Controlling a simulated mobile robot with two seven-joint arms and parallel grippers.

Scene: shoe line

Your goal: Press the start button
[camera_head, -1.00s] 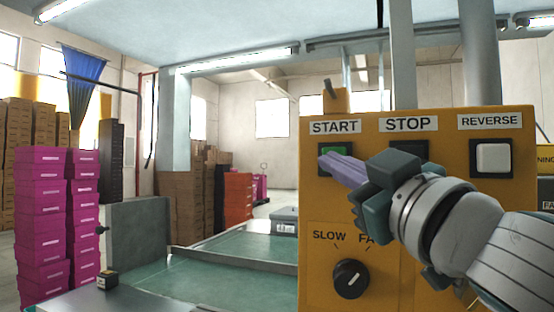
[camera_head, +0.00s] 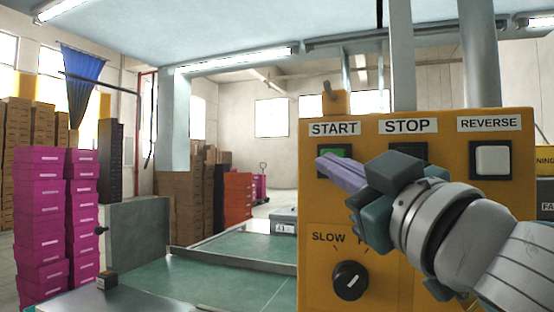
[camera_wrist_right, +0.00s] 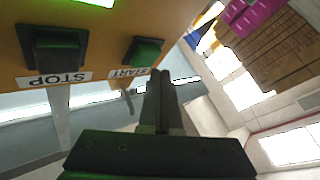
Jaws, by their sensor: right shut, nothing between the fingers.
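The start button (camera_head: 336,150) is green in a dark frame under the START label on the yellow control panel (camera_head: 315,215). My right gripper (camera_head: 320,163) is shut and empty, its purple fingers pointing left in front of the start button and hiding its lower part. In the right wrist view the green start button (camera_wrist_right: 146,52) shows just left of the shut fingertips (camera_wrist_right: 160,76). Whether the fingertips touch the button cannot be told. My left gripper is not in view.
The dark stop button (camera_head: 408,149) sits beside the start button, partly behind my right gripper. A white reverse button (camera_head: 492,158) is further right, and a black speed knob (camera_head: 350,280) is below. A green conveyor (camera_head: 200,283) lies left of the panel.

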